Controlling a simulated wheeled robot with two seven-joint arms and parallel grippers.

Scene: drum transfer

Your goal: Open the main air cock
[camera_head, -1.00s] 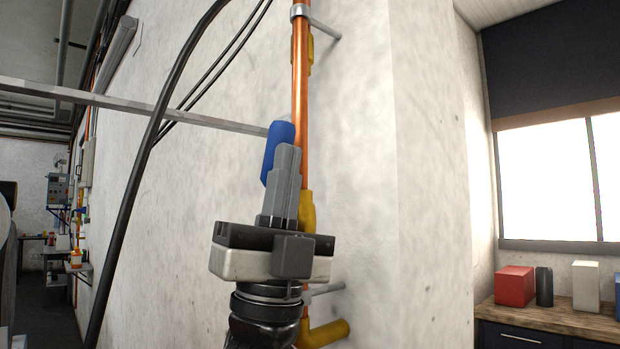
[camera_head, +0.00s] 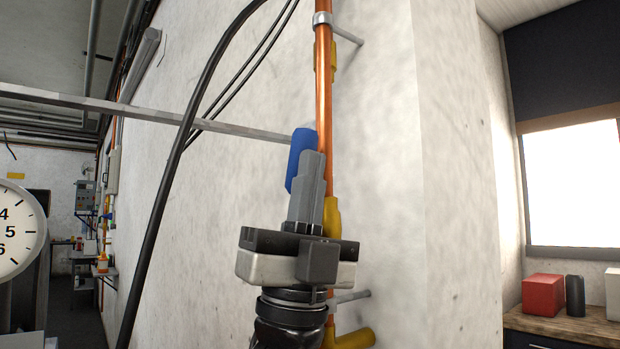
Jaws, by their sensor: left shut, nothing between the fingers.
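A blue handle (camera_head: 301,158) sits beside a vertical copper pipe (camera_head: 324,95) on the white wall; I take it to be the air cock's handle. My left gripper (camera_head: 311,160) points up, shut, with its fingertips overlapping the lower right part of the blue handle in the picture. Whether they touch it I cannot tell. The gripper hides part of the pipe and whatever lies behind the handle's lower end. Yellow fittings (camera_head: 333,216) show on the pipe just right of the gripper. My right gripper is not in view.
A black cable (camera_head: 185,130) hangs in front of the wall at left. A grey bar (camera_head: 90,102) runs across to the handle. A dial gauge (camera_head: 18,235) is at the left edge. A red box (camera_head: 543,294) stands on a bench at right.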

